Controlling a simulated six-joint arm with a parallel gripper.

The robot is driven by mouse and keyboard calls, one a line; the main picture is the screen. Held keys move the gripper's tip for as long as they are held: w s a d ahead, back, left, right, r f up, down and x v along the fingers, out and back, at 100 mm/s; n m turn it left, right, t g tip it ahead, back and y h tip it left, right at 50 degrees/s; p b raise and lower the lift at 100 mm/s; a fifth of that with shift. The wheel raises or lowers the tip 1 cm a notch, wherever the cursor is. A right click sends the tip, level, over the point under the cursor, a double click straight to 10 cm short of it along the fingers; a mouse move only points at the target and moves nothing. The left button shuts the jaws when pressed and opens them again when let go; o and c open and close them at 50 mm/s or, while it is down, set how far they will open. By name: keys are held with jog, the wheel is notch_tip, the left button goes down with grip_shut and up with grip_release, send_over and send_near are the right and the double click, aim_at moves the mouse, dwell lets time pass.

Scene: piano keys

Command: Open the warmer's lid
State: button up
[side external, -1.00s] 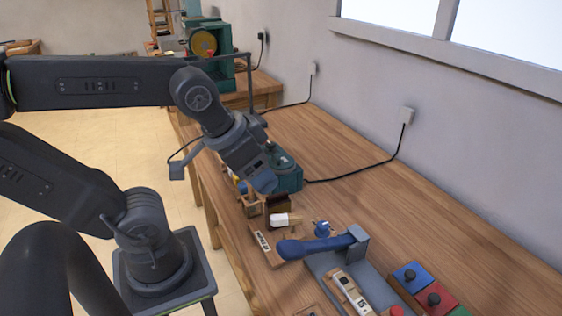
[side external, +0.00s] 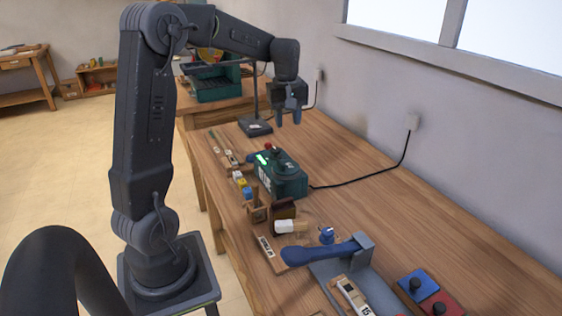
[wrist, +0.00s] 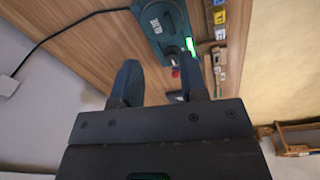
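The warmer (side external: 285,184) is a teal box with white lettering and a green light, standing on the wooden bench. Its dark round lid (side external: 286,157) with a raised knob sits on top and looks shut. In the wrist view the warmer (wrist: 168,42) shows at the top, beyond my fingertips, partly cut off by the frame edge. My gripper (side external: 288,118) is above the bench, higher than the warmer and toward its far side, fingers pointing down. The fingers are apart and empty, as the wrist view (wrist: 160,78) also shows. They do not touch the warmer.
A red knob (side external: 268,147) is at the warmer's far end. A black lamp stand (side external: 255,127) is behind it. A black cord (side external: 365,178) runs to the wall. Small blocks (side external: 242,187) and a blue-handled press (side external: 325,250) are nearer.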

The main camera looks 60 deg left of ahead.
aim_at(281, 162)
jog(key=a+f, duration=0.1)
jog(key=f, duration=0.4)
jog(key=a+f+n, duration=0.1)
jog(key=a+f, duration=0.1)
jog(key=f, duration=0.4)
jog(key=a+f+n, duration=0.1)
jog(key=a+f, duration=0.1)
jog(key=f, duration=0.3)
jog(key=shift+w+f+g, duration=0.25)
jog(key=shift+g, duration=0.05)
grip_shut()
